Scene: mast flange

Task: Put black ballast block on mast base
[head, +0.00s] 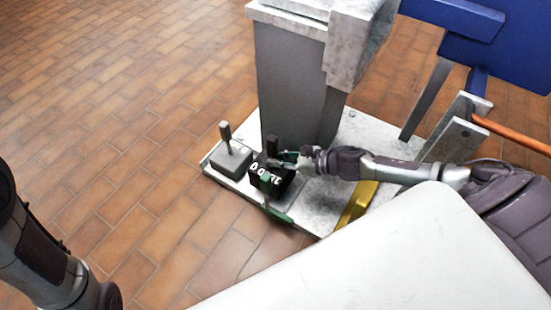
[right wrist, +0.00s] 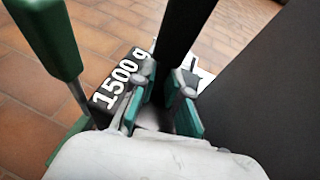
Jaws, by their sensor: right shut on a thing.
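The black ballast block (head: 266,182), with white lettering, is at the near left part of the mast base (head: 325,205), a pale metal plate under the grey mast. In the right wrist view the block (right wrist: 112,98) reads "1500 g" and its upright black handle (right wrist: 188,28) rises between the teal fingers. My right gripper (head: 288,157) comes in from the right and is shut on this handle; it also shows in the right wrist view (right wrist: 168,90). I cannot tell whether the block touches the plate. My left arm shows at lower left; its gripper is out of view.
A grey block with a handle (head: 232,157) stands left of the black block. A green clamp (head: 278,214) is at the plate's near edge; its green handle (right wrist: 48,38) is close in the wrist view. A yellow bar (head: 358,205) lies right. The mast (head: 293,85) rises behind.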

